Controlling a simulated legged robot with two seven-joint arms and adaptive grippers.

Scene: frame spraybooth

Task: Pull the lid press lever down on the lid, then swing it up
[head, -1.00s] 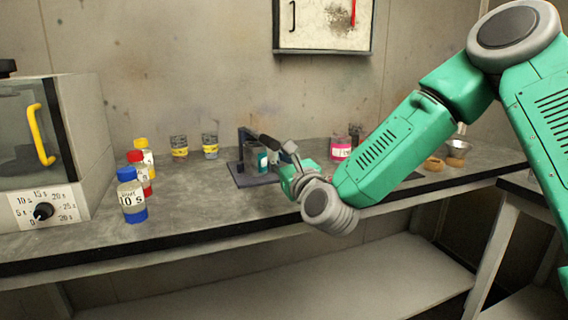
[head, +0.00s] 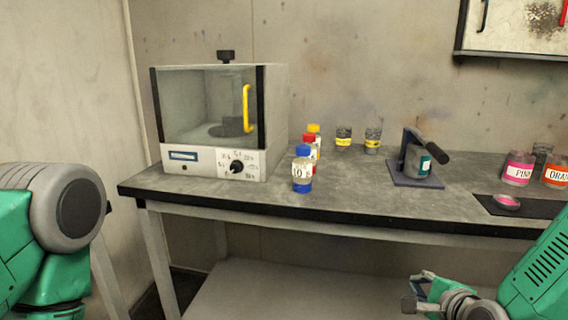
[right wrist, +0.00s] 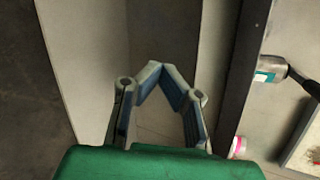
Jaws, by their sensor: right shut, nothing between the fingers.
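The lid press (head: 407,180) stands on the bench, a dark upright on a flat base. Its lever (head: 431,150) with a black grip slants down to the right over a tin with a teal label (head: 424,166). In the right wrist view the tin (right wrist: 265,74) and lever (right wrist: 305,84) show at the right edge, apart from my fingers. My right gripper (head: 416,290) is shut and empty, in front of and below the bench edge, away from the lever. It also shows in the right wrist view (right wrist: 168,74). At left only part of my left arm shows, its gripper out of view.
A glass-fronted machine with a yellow handle (head: 247,108) stands at the left. Bottles with blue (head: 302,170), red and yellow caps stand beside it. Pink (head: 519,168) and orange (head: 556,172) jars stand right of the press. A dark mat (head: 540,209) lies in front of them.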

